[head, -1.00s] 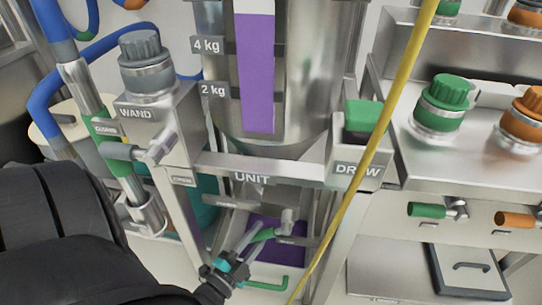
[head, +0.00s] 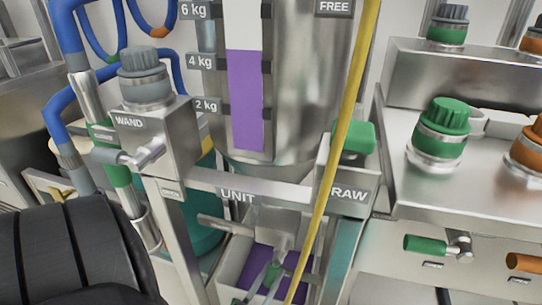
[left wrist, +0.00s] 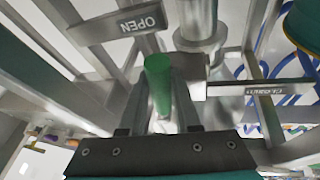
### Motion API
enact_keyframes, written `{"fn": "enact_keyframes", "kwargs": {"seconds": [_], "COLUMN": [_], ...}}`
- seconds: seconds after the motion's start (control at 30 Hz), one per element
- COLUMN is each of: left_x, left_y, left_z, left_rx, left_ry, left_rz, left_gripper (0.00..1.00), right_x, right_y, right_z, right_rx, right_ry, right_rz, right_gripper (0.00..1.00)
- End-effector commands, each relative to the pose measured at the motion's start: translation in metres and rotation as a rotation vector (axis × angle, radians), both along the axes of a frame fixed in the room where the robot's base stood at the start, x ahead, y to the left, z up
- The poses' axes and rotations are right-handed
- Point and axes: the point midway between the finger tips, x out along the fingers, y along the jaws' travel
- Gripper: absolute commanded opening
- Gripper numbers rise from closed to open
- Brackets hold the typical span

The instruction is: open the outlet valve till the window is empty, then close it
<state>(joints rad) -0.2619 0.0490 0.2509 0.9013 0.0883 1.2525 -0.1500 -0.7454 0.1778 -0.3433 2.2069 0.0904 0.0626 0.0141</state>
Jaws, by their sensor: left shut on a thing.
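The steel vessel (head: 310,90) has a tall window (head: 245,100). Purple material fills its lower part to a little above the 4 kg label; above that it is pale. Below, behind the UNIT plate (head: 238,195), is the outlet valve (head: 272,225). Its green handle (left wrist: 158,85) lies between the fingers of my left gripper (left wrist: 160,112), which is shut on it. The OPEN plate (left wrist: 135,22) and CLOSED plate (left wrist: 265,90) appear upside down in the left wrist view. My left gripper (head: 268,282) is low in the head view, partly cut off. My right gripper is not in view.
Purple material (head: 262,262) shows in a container beneath the outlet. A yellow line (head: 345,140) crosses in front of the vessel. The WAND block (head: 150,130) with blue hoses stands left; a steel bench (head: 425,185) with green and orange knobs stands right.

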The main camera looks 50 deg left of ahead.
Motion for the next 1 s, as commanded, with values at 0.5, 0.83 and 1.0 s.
{"fn": "enact_keyframes", "kwargs": {"seconds": [0.5, 0.83, 1.0], "left_x": [0.010, 0.011, 0.011], "left_y": [-0.014, -0.015, -0.015], "left_z": [-0.001, 0.000, 0.000], "left_rx": [-0.179, -0.188, -0.188], "left_ry": [-0.112, -0.120, -0.120], "left_rz": [-0.007, -0.009, -0.009], "left_gripper": [0.00, 0.00, 0.36], "right_x": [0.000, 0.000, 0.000], "right_y": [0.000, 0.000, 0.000], "right_z": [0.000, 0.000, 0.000], "right_rx": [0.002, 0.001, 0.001], "right_ry": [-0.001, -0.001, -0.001], "right_rz": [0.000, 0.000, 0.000], "right_gripper": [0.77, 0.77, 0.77]}}
